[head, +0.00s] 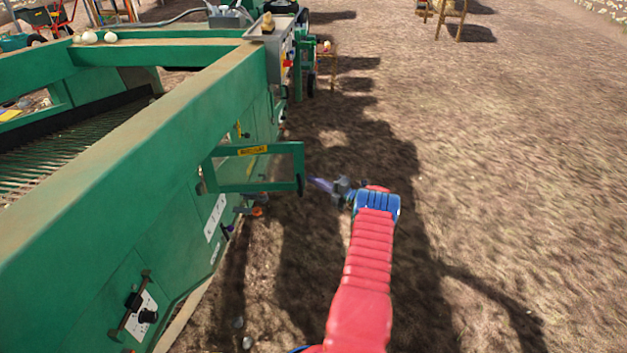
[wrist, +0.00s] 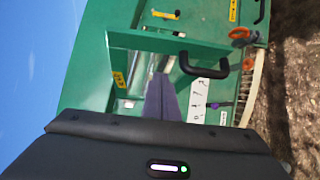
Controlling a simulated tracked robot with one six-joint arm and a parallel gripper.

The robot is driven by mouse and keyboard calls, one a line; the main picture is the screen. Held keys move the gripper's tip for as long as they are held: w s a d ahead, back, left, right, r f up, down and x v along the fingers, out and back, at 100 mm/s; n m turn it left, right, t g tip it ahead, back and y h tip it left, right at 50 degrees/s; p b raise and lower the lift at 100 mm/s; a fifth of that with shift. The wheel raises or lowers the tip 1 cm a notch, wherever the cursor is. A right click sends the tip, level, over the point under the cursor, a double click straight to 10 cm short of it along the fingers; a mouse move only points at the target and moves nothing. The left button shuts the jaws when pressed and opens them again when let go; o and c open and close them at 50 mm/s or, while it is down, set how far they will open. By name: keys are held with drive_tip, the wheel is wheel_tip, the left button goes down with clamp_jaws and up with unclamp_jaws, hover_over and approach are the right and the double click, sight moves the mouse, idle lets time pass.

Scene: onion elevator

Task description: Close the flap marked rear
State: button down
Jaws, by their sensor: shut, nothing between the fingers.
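A green framed flap (head: 255,186) stands swung out from the side of the green machine, its free edge toward my gripper. A yellow label (head: 253,151) sits on its top bar; the lettering is too small to read, so I cannot tell if it says rear. Contact cannot be told.
The green machine wall (head: 165,165) fills the left side. A lower black handle (head: 132,310) with a white label is nearer on the wall. An orange knob (head: 257,211) sticks out below the flap. Bare soil (head: 510,180) lies open to the right.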

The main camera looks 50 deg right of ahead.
drive_tip(key=s+d, duration=0.6)
drive_tip(key=s, duration=0.2)
drive_tip(key=shift+d, duration=0.2)
idle(0.3)
